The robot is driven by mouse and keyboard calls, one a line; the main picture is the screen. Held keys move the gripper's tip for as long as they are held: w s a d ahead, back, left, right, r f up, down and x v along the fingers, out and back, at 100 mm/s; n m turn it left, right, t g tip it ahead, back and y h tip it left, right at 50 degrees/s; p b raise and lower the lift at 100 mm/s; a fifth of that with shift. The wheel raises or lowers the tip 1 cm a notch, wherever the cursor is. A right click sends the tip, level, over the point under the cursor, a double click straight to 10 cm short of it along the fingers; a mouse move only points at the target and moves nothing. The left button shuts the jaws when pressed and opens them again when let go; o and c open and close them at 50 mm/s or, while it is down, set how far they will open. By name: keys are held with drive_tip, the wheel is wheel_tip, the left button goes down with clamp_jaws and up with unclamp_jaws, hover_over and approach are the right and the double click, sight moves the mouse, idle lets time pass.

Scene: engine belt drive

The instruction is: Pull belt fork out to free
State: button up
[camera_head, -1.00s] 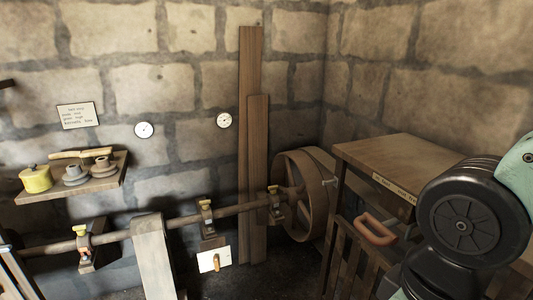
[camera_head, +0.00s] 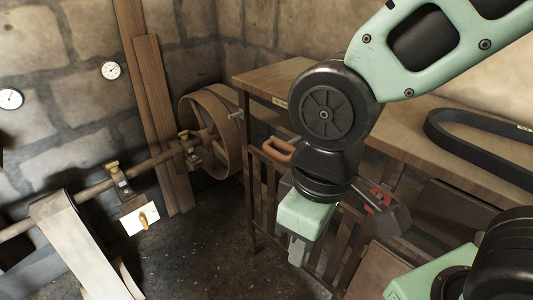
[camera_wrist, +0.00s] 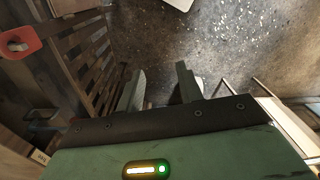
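An orange loop handle (camera_head: 278,150), likely the belt fork's, sits at the left end of the bench, below its top, close to the slatted guard. It also shows at the upper left of the wrist view (camera_wrist: 20,42). The fork's other parts cannot be made out. My gripper (camera_head: 298,250) points down in front of the guard, below and to the right of the handle and apart from it. In the wrist view its two fingers (camera_wrist: 160,88) stand apart with nothing between them.
The wooden bench (camera_head: 270,78) carries a black belt (camera_head: 470,140). A slatted wooden guard (camera_head: 262,195) stands below. A large pulley wheel (camera_head: 190,112) on a shaft (camera_head: 90,182) is at the left. A grey toolbox with red parts (camera_head: 385,212) is behind my gripper. Dark floor (camera_head: 200,250) is clear.

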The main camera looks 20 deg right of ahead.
idle(0.4)
drive_tip(key=shift+o, duration=0.6)
wheel_tip(320, 180, up, 7)
drive_tip(key=m+t+h+p, duration=0.1)
drive_tip(key=m+h+p, duration=0.1)
drive_tip(key=h+p, duration=0.15)
hover_over(277, 152)
drive_tip(key=s+a, duration=0.2)
drive_tip(key=a, duration=0.1)
drive_tip(key=shift+y, duration=0.45)
drive_tip(key=d+f+p, duration=0.1)
drive_tip(key=f, duration=0.4)
drive_tip(key=w+f+p, duration=0.1)
drive_tip(key=f, duration=0.5)
drive_tip(key=w+d+f+p, duration=0.1)
drive_tip(key=f, duration=0.4)
drive_tip(key=shift+d+f, duration=0.2)
drive_tip(key=shift+d, duration=0.15)
